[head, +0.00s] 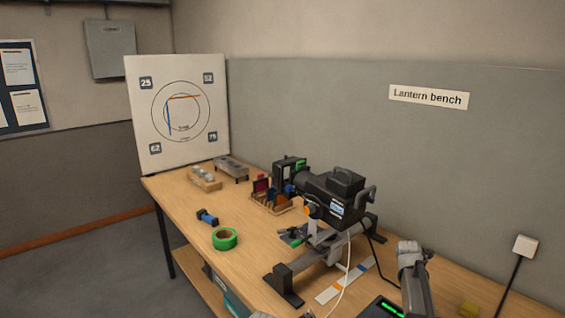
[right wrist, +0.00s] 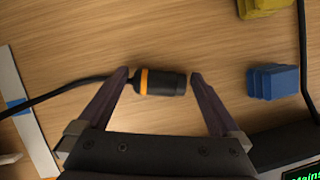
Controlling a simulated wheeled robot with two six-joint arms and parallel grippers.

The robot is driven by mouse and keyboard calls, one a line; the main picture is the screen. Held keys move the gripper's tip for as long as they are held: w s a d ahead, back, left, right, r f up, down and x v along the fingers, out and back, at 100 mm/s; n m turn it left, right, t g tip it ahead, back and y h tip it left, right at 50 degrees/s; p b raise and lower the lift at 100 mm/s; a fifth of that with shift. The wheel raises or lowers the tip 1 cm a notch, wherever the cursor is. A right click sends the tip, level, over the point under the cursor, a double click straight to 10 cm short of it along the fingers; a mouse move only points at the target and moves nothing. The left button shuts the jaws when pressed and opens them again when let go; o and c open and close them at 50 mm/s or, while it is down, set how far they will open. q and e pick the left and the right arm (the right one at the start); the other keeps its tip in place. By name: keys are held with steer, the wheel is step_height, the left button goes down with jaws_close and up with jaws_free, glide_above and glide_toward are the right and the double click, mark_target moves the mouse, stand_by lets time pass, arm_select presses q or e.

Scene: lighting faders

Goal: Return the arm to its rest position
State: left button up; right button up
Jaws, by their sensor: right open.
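My right gripper (right wrist: 160,76) is open in the right wrist view. A black connector with an orange band (right wrist: 160,82) lies between its fingertips, with a gap at the right finger. The left fingertip overlaps the cable end of the connector; I cannot tell whether they touch. Its black cable (right wrist: 60,95) runs off to the left. In the head view my right arm (head: 413,275) stands at the lower right over the bench, and its fingers cannot be made out. My left gripper is not in view.
The black lantern (head: 335,197) stands on the wooden bench (head: 190,222). A green tape roll (head: 225,238) lies near the front edge. A blue block (right wrist: 272,82) and a yellow block (right wrist: 265,6) sit right of the connector. A box with a green display (right wrist: 300,165) is close at lower right.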

steer(key=shift+r, duration=0.1)
steer(key=s+p+v, duration=0.1)
steer(key=p+v, duration=0.6)
steer(key=v, duration=0.1)
steer(key=b+x, duration=0.4)
steer(key=x, duration=0.1)
steer(key=w+b+x, duration=0.1)
steer(key=b+x, duration=0.1)
steer(key=b, duration=0.1)
steer(key=shift+f, duration=0.25)
steer(key=shift+w+d+f+b, duration=0.1)
steer(key=shift+f+b, duration=0.2)
steer(key=shift+f, duration=0.1)
steer(key=shift+m, duration=0.5)
steer(key=r+p, duration=0.6)
steer(key=s+r+p, duration=0.1)
steer(key=r+p, duration=0.2)
steer(key=shift+r, duration=0.2)
steer(key=shift+s+a+r+m+t+h+b, duration=0.1)
steer(key=shift+s+a+m+t+h+b, duration=0.6)
steer(key=shift+m, duration=1.1)
steer(key=shift+s+a+r+m+t+h+b, duration=0.15)
steer(key=shift+s+m+t+h+b, duration=0.6)
steer(key=shift+m, duration=1.05)
steer(key=shift+s+a+m+t+h+b, duration=0.25)
steer(key=shift+s+a+m+b, duration=0.25)
steer(key=shift+s+m, duration=0.9)
